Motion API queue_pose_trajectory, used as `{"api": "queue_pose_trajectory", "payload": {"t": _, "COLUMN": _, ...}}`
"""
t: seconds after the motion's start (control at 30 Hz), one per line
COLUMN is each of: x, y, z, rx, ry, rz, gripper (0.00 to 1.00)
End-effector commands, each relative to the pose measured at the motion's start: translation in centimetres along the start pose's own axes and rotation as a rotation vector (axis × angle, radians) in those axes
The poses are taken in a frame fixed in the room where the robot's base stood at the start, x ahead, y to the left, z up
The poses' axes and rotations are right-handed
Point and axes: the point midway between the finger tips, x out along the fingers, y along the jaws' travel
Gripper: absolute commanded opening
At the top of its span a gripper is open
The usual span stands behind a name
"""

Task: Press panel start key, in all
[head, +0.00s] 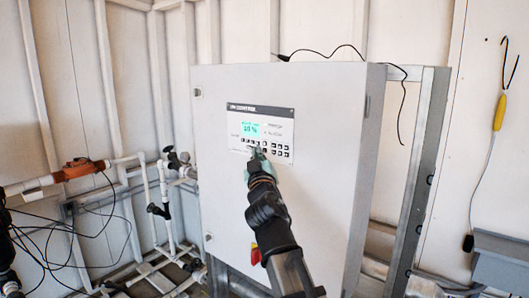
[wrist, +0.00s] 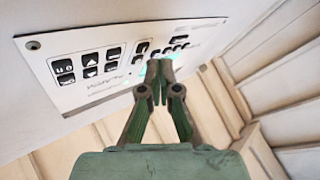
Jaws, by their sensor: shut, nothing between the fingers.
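The control panel (head: 262,133) is a white plate on the front of a light grey cabinet, with a lit green display (head: 251,129) and rows of small black keys (head: 280,151) below it.
The cabinet (head: 220,170) stands in a metal frame (head: 428,150). A red and yellow switch (head: 255,254) sits low on its front, beside my arm. Pipes and valves (head: 165,200) are to the left.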

Motion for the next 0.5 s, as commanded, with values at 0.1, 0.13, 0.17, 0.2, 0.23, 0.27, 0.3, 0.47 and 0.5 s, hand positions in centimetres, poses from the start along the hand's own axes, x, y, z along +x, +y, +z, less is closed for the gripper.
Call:
{"api": "queue_pose_trajectory", "payload": {"t": 0.1, "x": -0.2, "y": -0.2, "z": -0.1, "rx": 0.000, "ry": 0.001, "rz": 0.000, "gripper": 0.00}}
{"api": "queue_pose_trajectory", "payload": {"t": 0.13, "x": -0.3, "y": -0.3, "z": -0.1, "rx": 0.000, "ry": 0.001, "rz": 0.000, "gripper": 0.00}}
{"api": "queue_pose_trajectory", "payload": {"t": 0.17, "x": -0.5, "y": -0.4, "z": -0.2, "rx": 0.000, "ry": 0.001, "rz": 0.000, "gripper": 0.00}}
{"api": "queue_pose_trajectory", "payload": {"t": 0.2, "x": -0.7, "y": -0.6, "z": -0.3, "rx": 0.000, "ry": 0.001, "rz": 0.000, "gripper": 0.00}}
{"api": "queue_pose_trajectory", "payload": {"t": 0.23, "x": -0.9, "y": -0.7, "z": -0.3, "rx": 0.000, "ry": 0.001, "rz": 0.000, "gripper": 0.00}}
{"api": "queue_pose_trajectory", "payload": {"t": 0.27, "x": -1.1, "y": -0.9, "z": -0.5, "rx": 0.000, "ry": 0.001, "rz": 0.000, "gripper": 0.00}}
{"api": "queue_pose_trajectory", "payload": {"t": 0.3, "x": -1.4, "y": -1.1, "z": -0.7, "rx": 0.000, "ry": 0.002, "rz": -0.001, "gripper": 0.00}}
{"api": "queue_pose_trajectory", "payload": {"t": 0.47, "x": -2.4, "y": -1.8, "z": -1.4, "rx": 0.000, "ry": 0.001, "rz": -0.001, "gripper": 0.00}}
{"api": "queue_pose_trajectory", "payload": {"t": 0.5, "x": -2.6, "y": -2.0, "z": -1.6, "rx": 0.001, "ry": 0.002, "rz": -0.001, "gripper": 0.00}}
